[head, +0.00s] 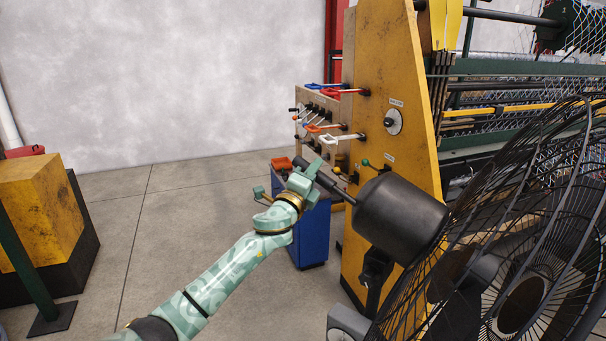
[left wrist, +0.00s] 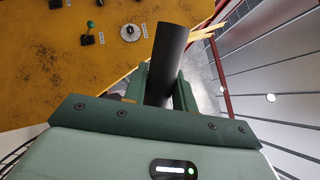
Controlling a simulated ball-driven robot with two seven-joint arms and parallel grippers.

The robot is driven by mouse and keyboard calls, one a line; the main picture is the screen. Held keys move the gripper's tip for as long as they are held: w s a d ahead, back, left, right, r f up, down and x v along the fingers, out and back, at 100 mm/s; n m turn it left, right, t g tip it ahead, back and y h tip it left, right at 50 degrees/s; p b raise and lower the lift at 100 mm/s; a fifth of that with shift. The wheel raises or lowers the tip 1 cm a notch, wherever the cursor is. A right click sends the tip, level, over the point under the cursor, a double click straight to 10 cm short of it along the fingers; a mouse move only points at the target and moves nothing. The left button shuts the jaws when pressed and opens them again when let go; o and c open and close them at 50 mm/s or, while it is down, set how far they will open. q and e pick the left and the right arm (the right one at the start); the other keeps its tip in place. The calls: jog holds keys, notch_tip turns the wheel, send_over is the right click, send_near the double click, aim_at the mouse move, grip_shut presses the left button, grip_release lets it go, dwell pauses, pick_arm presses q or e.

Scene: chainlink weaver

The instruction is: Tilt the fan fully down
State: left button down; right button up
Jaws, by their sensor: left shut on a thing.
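The fan (head: 480,250) stands at the right in the head view, with a black wire cage and a dark cylindrical motor housing (head: 400,215). A dark bar-shaped handle (head: 323,178) sticks out from the back of the housing toward the upper left. My left gripper (head: 306,174) is shut on this handle near its outer end. In the left wrist view the dark handle (left wrist: 168,52) stands between the two green fingers. The fan's cage faces right and its housing end points up to the left. My right gripper is in neither view.
A yellow machine panel (head: 385,70) with knobs and levers stands just behind the handle. A blue cabinet (head: 312,235) is beside it. A yellow block (head: 40,210) on a black base is at the left. The grey floor between is clear.

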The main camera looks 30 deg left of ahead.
pick_arm(q)
jog(key=shift+r, duration=0.15)
jog(key=shift+d, duration=0.1)
jog(key=c, duration=1.2)
grip_release()
jog(key=shift+o, duration=0.4)
jog(key=shift+d, duration=0.2)
jog(key=shift+s+a, duration=0.1)
jog(key=v, duration=1.6)
jog(key=shift+s, duration=0.1)
